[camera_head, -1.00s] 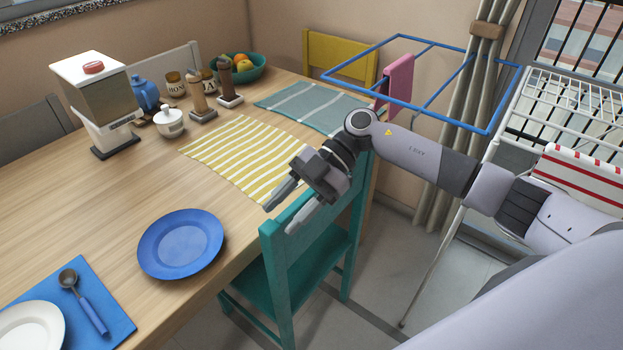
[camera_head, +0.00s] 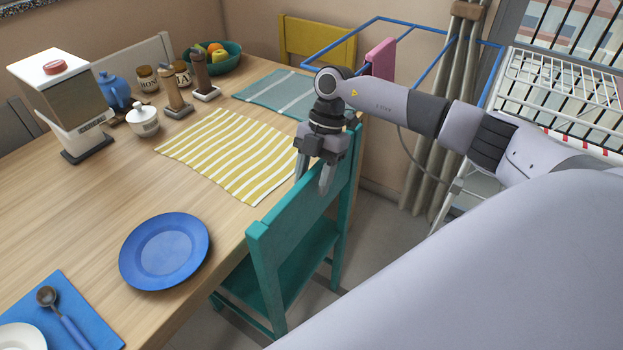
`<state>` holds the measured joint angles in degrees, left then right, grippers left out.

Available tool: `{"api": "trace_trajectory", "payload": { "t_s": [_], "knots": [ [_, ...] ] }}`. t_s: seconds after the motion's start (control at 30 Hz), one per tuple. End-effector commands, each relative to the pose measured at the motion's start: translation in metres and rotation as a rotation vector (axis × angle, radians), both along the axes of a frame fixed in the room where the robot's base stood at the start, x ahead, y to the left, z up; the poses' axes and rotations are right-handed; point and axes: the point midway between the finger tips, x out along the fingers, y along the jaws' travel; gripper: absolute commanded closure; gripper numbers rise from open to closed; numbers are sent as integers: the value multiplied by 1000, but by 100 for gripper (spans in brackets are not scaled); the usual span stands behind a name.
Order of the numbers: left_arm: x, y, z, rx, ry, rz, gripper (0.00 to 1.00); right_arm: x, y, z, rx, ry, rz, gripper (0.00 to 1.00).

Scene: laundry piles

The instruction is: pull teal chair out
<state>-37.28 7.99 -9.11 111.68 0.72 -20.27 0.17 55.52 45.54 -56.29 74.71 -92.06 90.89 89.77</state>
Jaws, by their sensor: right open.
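The teal chair (camera_head: 285,245) stands at the right edge of the wooden table, its backrest facing me and its seat partly hidden under and behind the backrest. My right gripper (camera_head: 313,186) points down at the top rail of the backrest. Its two fingers are apart, one on the table side and one nearer the outer side of the rail. I cannot tell whether they touch the chair. My left gripper is not in view.
The table (camera_head: 60,215) holds a blue plate (camera_head: 165,250), a yellow striped placemat (camera_head: 230,152) and a fruit bowl (camera_head: 222,62). A blue drying rack (camera_head: 425,66) and a white rack (camera_head: 560,95) stand at the right. Grey floor shows right of the chair.

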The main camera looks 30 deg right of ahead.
Motion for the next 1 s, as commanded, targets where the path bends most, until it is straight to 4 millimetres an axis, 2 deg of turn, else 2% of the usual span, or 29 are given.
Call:
{"api": "trace_trajectory", "payload": {
  "t_s": [0.1, 0.37, 0.47, 0.5, 0.53, 1.0],
  "knots": [
    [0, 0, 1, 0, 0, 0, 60, -1, 3, -7, 1, 1, 0, 51],
    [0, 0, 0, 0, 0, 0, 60, -1, 3, -9, 1, 0, 0, 51],
    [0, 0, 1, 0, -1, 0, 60, -1, 3, -9, 1, 0, 0, 80],
    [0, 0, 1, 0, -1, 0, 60, -1, 3, -9, 1, 0, 0, 93],
    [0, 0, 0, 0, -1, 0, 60, -2, 3, -9, 1, 0, 0, 100],
    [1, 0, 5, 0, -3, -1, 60, -2, 11, -8, 1, 3, 1, 100]
  ]
}}
